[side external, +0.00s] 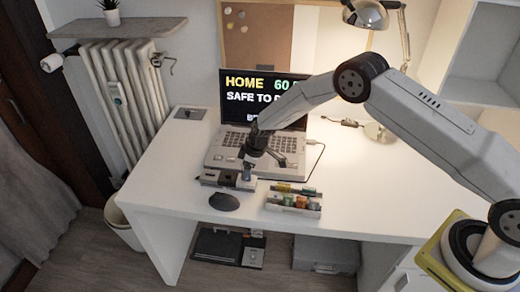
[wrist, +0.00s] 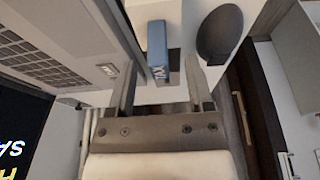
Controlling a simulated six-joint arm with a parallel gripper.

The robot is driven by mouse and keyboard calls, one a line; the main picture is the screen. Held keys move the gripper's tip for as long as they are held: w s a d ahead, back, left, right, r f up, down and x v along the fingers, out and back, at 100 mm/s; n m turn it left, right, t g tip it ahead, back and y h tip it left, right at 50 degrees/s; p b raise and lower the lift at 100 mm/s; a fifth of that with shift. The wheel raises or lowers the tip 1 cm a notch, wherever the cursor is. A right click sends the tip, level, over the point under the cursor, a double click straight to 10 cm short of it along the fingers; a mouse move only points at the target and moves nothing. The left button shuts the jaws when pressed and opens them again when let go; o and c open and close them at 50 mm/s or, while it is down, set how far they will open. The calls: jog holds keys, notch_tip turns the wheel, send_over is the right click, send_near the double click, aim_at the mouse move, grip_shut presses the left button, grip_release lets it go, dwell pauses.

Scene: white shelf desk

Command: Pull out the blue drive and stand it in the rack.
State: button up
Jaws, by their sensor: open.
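The blue drive (wrist: 157,48) shows in the wrist view, its long side towards the camera and its labelled end nearest me. My gripper (wrist: 160,72) is open, with one finger on each side of the drive and a gap to both. In the side view the drive (side external: 247,171) is a small blue-grey piece at a dark and silver device (side external: 216,180) in front of the laptop. My gripper (side external: 257,153) is just above it there. What holds the drive's far end is hidden. The rack (side external: 293,208) is a pale tray with several coloured drives standing in it, right of the device.
A lamp (side external: 379,132) stands behind right. The desk right of the rack (side external: 390,200) is clear.

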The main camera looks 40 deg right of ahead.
jog(key=shift+x, duration=1.45)
grip_shut()
